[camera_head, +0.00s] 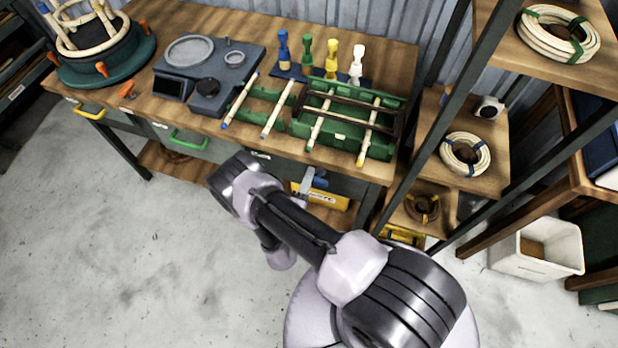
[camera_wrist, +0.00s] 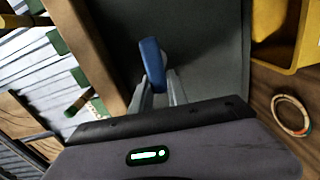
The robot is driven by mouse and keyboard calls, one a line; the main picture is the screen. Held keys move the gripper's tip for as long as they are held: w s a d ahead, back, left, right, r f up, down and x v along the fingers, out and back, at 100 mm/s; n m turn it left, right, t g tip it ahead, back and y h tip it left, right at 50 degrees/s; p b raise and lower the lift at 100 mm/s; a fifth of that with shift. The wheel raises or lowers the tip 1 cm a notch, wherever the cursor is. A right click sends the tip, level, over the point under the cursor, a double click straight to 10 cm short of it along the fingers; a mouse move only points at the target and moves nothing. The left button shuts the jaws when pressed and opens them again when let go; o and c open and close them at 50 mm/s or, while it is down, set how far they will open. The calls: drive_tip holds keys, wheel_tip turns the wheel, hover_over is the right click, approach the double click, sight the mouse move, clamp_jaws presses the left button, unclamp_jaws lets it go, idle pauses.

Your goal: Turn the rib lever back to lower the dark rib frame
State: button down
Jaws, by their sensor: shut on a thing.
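The dark rib frame (camera_head: 350,120) lies across the green forming box (camera_head: 376,146) on the bench, with pale rattan poles across it. How high the frame stands is hard to tell. The blue rib lever (camera_head: 321,182) is at the bench's front, below the box. It also shows in the wrist view (camera_wrist: 152,62), upright against a grey panel. My gripper (camera_head: 309,181) is at the lever, its fingers (camera_wrist: 160,90) shut on the lever's lower part. The lever's pivot is hidden.
A yellow bin (camera_head: 328,198) sits on the lower shelf close to my gripper and in the wrist view (camera_wrist: 270,22). A rattan ring (camera_wrist: 291,115) lies near it. A scale (camera_head: 205,75) and colored clamps stand on the bench. A shelf rack is at right; the left floor is clear.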

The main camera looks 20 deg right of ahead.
drive_tip(key=shift+f+n, duration=0.15)
drive_tip(key=shift+n, duration=0.35)
drive_tip(key=c, duration=1.3)
unclamp_jaws()
drive_tip(key=p+v, duration=0.2)
drive_tip(key=v, duration=1.5)
drive_tip(key=shift+s+a, duration=0.15)
drive_tip(key=shift+s, duration=0.05)
